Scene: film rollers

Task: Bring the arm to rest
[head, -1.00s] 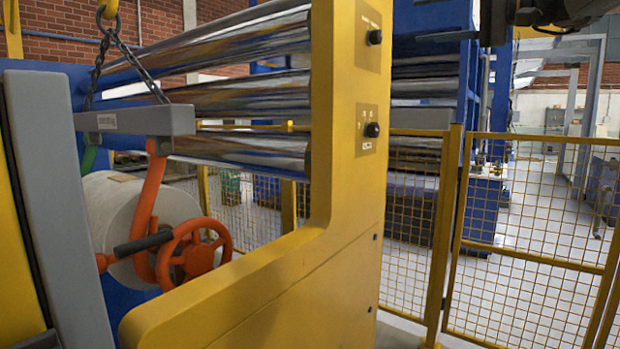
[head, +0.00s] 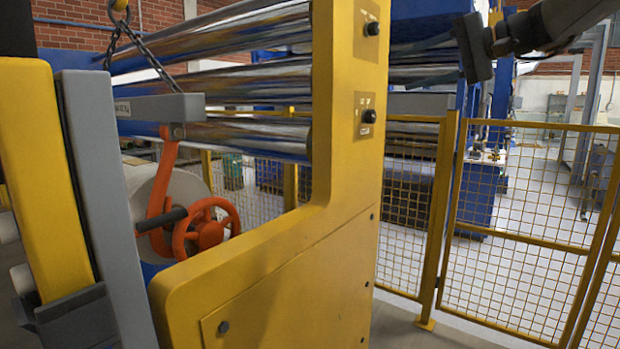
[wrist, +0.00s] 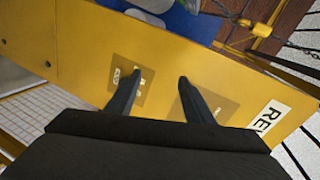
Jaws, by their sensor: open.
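My gripper (wrist: 158,80) shows in the wrist view with its two dark fingers apart and nothing between them. Behind the fingers is the yellow machine frame (wrist: 75,50), with two small tan plates on it. In the head view my dark arm comes in from the upper right, to the right of the yellow upright (head: 345,150) and above the mesh fence. The fingertips cannot be made out there. The upright carries two black knobs, the upper one (head: 372,28) and the lower one (head: 368,116).
A yellow mesh fence (head: 452,200) stands to the right of the machine. An orange handwheel (head: 207,232), a white roll (head: 185,190) and a grey bar on a chain (head: 155,107) are at the left. Shiny rollers (head: 230,85) run across the back. A white label (wrist: 270,118) is on the yellow frame.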

